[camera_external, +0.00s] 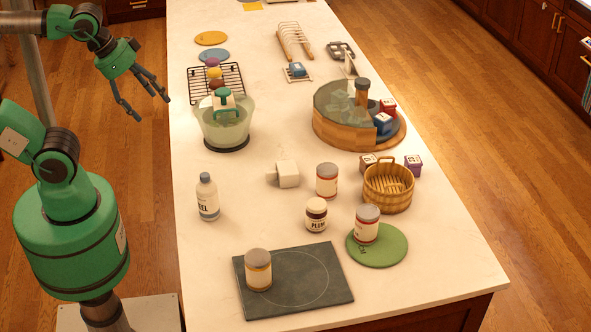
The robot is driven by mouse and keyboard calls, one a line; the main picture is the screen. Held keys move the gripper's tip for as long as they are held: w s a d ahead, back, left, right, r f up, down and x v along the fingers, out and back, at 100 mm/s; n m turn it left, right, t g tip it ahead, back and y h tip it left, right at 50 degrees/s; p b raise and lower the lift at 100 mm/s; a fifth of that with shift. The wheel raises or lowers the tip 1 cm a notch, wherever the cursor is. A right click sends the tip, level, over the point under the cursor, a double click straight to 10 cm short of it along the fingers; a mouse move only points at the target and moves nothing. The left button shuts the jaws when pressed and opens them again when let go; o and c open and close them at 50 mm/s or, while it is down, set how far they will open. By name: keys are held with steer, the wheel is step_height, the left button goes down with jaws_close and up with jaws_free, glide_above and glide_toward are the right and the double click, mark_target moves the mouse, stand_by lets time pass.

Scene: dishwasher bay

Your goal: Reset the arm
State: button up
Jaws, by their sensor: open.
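My gripper (152,109) is at the upper left, left of the counter's long edge. Its dark fingers are spread open and point down and to the right, with nothing between them. It looks apart from every object. My green arm is folded, with its base at the lower left beside the white counter (270,220).
Near the counter's left edge are a wire rack (232,72), a glass bowl (212,133) and a white bottle (207,197). A round wooden tub (335,128), a basket (388,200), several jars and a dark slab (318,295) stand farther right or nearer.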

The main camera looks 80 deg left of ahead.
step_height(320, 180, down, 8)
steer(key=b, duration=0.7)
